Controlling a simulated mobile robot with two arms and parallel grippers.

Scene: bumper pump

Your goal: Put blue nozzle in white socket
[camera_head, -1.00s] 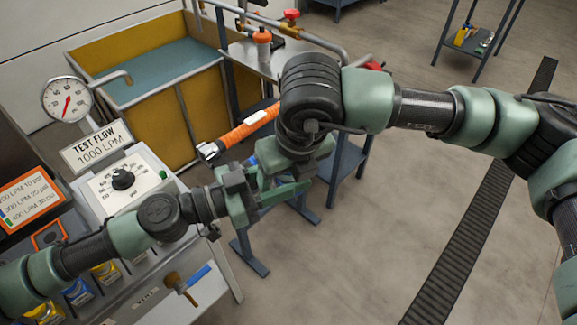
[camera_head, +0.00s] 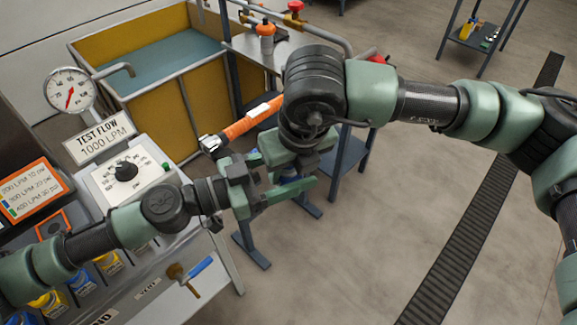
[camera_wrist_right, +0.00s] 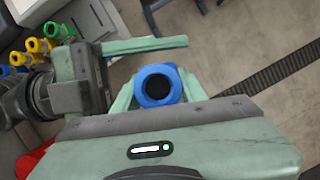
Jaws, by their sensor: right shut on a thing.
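The blue nozzle (camera_wrist_right: 143,84) is a ring-shaped piece with a dark round opening. My right gripper (camera_wrist_right: 158,92) is shut on it, with a green finger on each side. In the head view a small bit of blue nozzle (camera_head: 290,179) shows below the right gripper (camera_head: 292,166). My left gripper (camera_head: 285,192) is close beside it. One long left finger (camera_wrist_right: 145,46) passes just beyond the nozzle in the wrist view, apart from it. The rest of the left jaw is hidden. I cannot make out a white socket for certain.
An orange hose (camera_head: 240,127) with a white band and metal end lies behind the grippers. A yellow tank (camera_head: 140,108) stands at the back left. The test panel (camera_head: 105,185) has a dial. Several coloured nozzles (camera_wrist_right: 45,45) sit at left.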

